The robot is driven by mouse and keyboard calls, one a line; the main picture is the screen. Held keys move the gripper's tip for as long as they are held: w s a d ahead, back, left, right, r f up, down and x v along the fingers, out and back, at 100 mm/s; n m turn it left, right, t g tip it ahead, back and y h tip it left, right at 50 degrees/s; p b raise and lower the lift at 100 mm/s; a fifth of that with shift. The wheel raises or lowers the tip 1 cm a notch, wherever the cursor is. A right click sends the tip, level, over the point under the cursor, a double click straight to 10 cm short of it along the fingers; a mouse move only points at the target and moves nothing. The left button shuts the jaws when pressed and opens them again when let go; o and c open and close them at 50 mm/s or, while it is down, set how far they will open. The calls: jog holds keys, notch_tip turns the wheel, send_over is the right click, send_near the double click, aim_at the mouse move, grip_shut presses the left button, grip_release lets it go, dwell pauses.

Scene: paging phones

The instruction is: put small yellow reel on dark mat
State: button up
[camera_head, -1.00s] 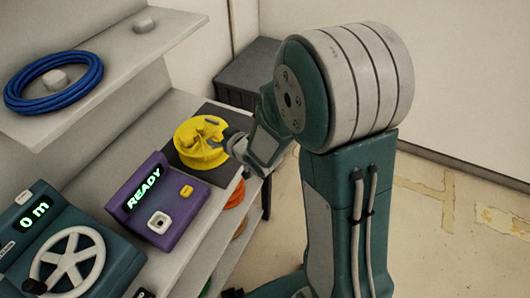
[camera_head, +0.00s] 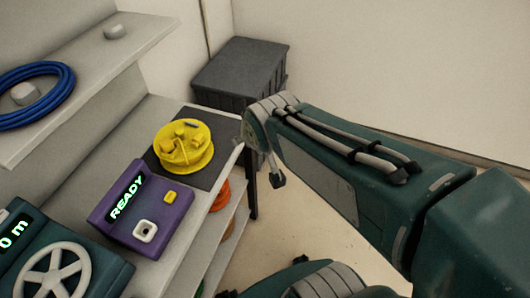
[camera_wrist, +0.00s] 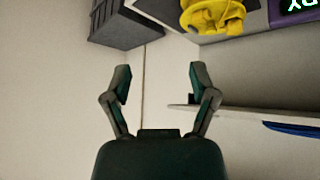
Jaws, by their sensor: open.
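The small yellow reel (camera_head: 183,147) lies on the dark mat (camera_head: 208,175) on the bench top, next to the purple device. In the wrist view the yellow reel (camera_wrist: 214,14) shows at the top edge, partly cut off, with a bit of the dark mat (camera_wrist: 158,10) beside it. My gripper (camera_wrist: 160,85) is open and empty, its two fingers apart with only wall between them. In the head view my gripper (camera_head: 277,180) is partly hidden behind my arm, to the right of the bench and apart from the reel.
A purple device (camera_head: 138,208) reading READY stands in front of the mat. A teal counter with a handwheel (camera_head: 55,272) is at lower left. A blue cable coil (camera_head: 38,95) lies on the upper shelf. A dark crate (camera_head: 240,72) stands behind. Orange reels (camera_head: 221,196) sit below.

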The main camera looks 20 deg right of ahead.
jog(key=s+r+g, duration=0.2)
jog(key=s, duration=0.8)
jog(key=shift+s+a+m+y, duration=0.25)
jog(key=shift+m+y, duration=0.05)
jog(key=shift+r, duration=0.1)
dwell(0.7)
